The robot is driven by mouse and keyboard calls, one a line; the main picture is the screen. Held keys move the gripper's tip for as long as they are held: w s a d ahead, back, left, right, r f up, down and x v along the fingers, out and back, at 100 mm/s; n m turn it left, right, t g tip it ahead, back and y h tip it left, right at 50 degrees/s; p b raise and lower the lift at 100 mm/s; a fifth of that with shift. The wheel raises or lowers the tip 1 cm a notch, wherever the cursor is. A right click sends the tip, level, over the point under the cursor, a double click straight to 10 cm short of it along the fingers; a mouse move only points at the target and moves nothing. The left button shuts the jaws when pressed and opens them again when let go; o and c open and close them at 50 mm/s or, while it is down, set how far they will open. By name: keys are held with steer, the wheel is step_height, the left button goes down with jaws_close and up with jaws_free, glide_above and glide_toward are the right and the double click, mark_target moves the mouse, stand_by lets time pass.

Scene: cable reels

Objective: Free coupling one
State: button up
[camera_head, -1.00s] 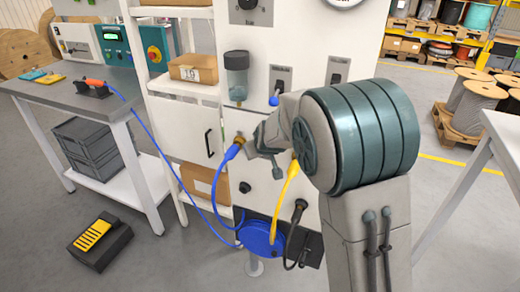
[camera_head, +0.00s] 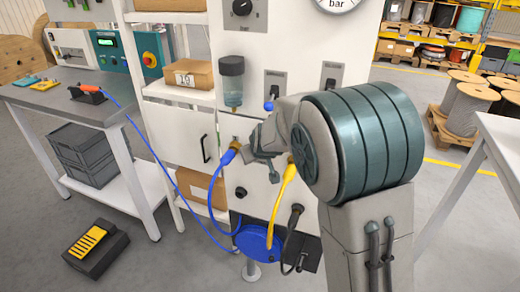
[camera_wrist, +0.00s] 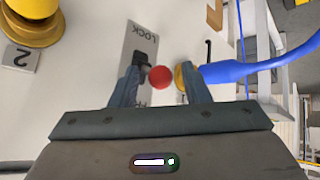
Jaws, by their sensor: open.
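A blue hose (camera_head: 219,184) with a brass end is plugged into the white panel (camera_head: 222,125), just left of my gripper (camera_head: 262,150) in the head view. In the wrist view, the blue hose (camera_wrist: 260,65) and its brass coupling (camera_wrist: 181,78) are beside the right finger, partly hidden by it. A red ball knob (camera_wrist: 160,77) on a dark lever stands by a plate marked LOCK (camera_wrist: 142,40). The knob appears between the open fingers of my gripper (camera_wrist: 161,88); I cannot tell whether they touch it. A yellow coupling (camera_wrist: 32,25) sits above a label 2 (camera_wrist: 20,57).
A yellow hose (camera_head: 281,200) and a black cable (camera_head: 292,230) hang right of the blue hose, near a blue reel (camera_head: 257,243). A grey workbench (camera_head: 65,100) stands left, a white table (camera_head: 500,135) right. A black-and-yellow box (camera_head: 95,248) lies on the floor.

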steer(key=p+v, duration=0.4)
steer(key=v, duration=0.8)
steer(key=shift+s+r, duration=0.2)
steer(key=shift+s, duration=0.05)
steer(key=shift+d, duration=0.1)
steer(key=s+d+m+g, duration=0.2)
steer(key=s+d, duration=0.3)
steer(key=s, duration=0.3)
steer(key=s+d+f+m+g+h, duration=0.1)
steer(key=s+d+m+g, duration=0.1)
steer(key=s+d, duration=0.3)
steer(key=s+d+m+g+h, duration=0.1)
steer(key=s+d, duration=0.4)
steer(key=s, duration=0.6)
steer(key=shift+s+d+f+m+g, duration=0.2)
steer(key=shift+s+d+m+g, duration=0.1)
steer(key=shift+s+m+g, duration=0.15)
